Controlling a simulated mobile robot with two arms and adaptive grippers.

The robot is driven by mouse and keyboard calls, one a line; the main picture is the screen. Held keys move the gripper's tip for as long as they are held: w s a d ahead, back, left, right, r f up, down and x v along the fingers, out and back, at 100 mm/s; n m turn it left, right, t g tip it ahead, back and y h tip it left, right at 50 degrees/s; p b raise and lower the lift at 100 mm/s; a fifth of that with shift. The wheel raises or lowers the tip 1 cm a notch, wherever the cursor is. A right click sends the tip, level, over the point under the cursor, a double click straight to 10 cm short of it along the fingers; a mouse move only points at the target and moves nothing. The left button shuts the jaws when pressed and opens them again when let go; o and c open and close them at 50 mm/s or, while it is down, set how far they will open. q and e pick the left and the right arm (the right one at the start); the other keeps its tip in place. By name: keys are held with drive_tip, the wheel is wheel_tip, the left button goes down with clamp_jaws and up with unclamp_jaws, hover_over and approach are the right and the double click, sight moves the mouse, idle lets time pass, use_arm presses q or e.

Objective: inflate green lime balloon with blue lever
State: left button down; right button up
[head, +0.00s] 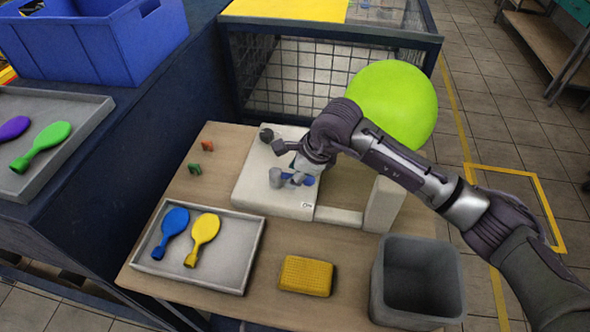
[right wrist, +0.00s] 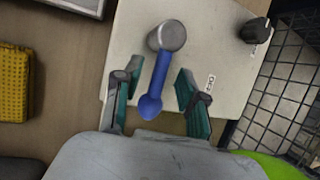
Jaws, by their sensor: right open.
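A large lime green balloon (head: 397,102), round and inflated, shows behind my right arm in the head view. Its edge shows at the lower right of the right wrist view (right wrist: 272,165). The white machine (head: 262,190) stands on the wooden table. Its blue lever (right wrist: 156,82) runs from a grey round pivot (right wrist: 168,37). My right gripper (right wrist: 160,97) is open, one finger on each side of the lever, with gaps between. In the head view the right gripper (head: 296,168) is over the machine and hides part of the lever. My left gripper is not in view.
A grey tray (head: 250,262) holds a blue and a yellow flat balloon. A yellow sponge-like block (head: 306,276) and a grey bin (head: 417,282) are at the front. A second tray (head: 92,112) and a blue crate (head: 100,40) stand at left. A black knob (right wrist: 256,30) is on the machine.

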clamp_jaws()
idle(0.4)
